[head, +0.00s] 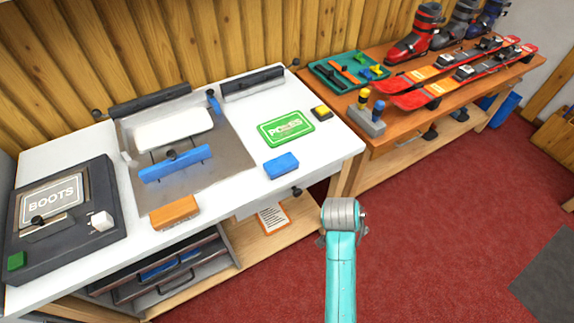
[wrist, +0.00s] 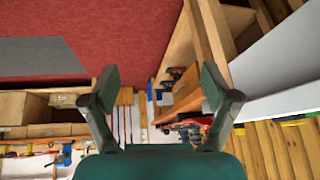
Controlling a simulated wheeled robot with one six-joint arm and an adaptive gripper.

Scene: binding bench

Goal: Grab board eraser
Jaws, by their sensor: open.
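Two small blocks lie on the white bench top in the head view. One is a blue block (head: 281,165) near the right front, and the other is an orange-brown block (head: 175,212) at the front edge. Either could be the board eraser; I cannot tell for sure which. My gripper (wrist: 158,88) is open and empty in the wrist view, its two dark green pads wide apart. The wrist view shows neither block. In the head view my teal arm is in front of the bench, to the right of both blocks, over the red floor.
The white bench (head: 247,184) also holds a metal plate with a blue bar (head: 176,164), a dark BOOTS box (head: 60,210), a green POLES card (head: 286,129) and a yellow-topped button (head: 321,112). A wooden table (head: 413,127) with skis stands right. Red floor is open.

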